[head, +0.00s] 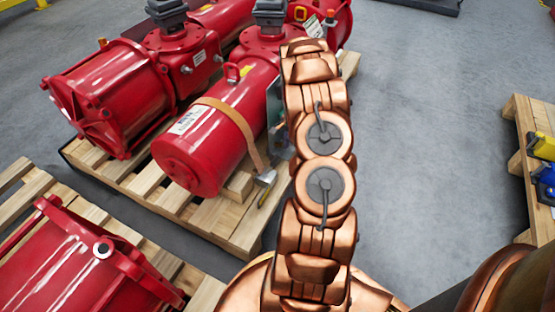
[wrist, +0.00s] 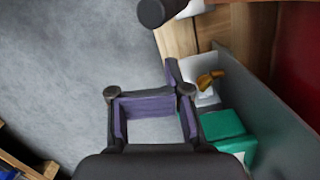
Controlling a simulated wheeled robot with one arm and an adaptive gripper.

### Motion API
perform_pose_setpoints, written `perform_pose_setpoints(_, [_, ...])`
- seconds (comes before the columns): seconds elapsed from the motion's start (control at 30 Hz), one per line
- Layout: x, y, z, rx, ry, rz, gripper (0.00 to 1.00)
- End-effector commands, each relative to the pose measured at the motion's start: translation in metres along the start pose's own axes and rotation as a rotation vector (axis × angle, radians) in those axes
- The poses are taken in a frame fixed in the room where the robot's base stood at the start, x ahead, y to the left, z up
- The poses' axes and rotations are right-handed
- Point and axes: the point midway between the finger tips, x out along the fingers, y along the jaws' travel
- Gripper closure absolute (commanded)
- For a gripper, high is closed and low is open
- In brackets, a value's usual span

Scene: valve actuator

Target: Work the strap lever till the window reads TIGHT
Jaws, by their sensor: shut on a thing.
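A tan strap (head: 235,120) wraps the front red cylinder (head: 200,145). A pale metal fitting (head: 266,178) hangs at the strap's lower end, with a small yellow mark below it. My arm hides my gripper in the head view. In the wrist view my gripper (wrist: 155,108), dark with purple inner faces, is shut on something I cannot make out. Just right of it are a white part with an orange-yellow piece (wrist: 210,80) and a green block (wrist: 230,128), beside a grey plate (wrist: 245,85). No window reading is legible in either view.
Red actuators (head: 110,90) lie on a wooden pallet (head: 225,215). Another red unit (head: 80,260) sits on a pallet at the lower left. A pallet with yellow and blue items (head: 542,145) stands at the right. Grey floor between is clear.

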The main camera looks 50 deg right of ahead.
Motion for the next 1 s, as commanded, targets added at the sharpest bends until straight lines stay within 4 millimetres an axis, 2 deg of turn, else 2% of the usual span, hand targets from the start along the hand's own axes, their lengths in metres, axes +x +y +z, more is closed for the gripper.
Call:
perform_pose_setpoints(0.1, [-0.022,0.0,-0.004,0.002,-0.004,-0.004,1.0])
perform_pose_setpoints(0.3, [-0.041,0.001,-0.01,0.001,-0.019,-0.002,1.0])
perform_pose_setpoints(1.0, [-0.046,0.002,-0.011,0.001,-0.025,0.001,1.0])
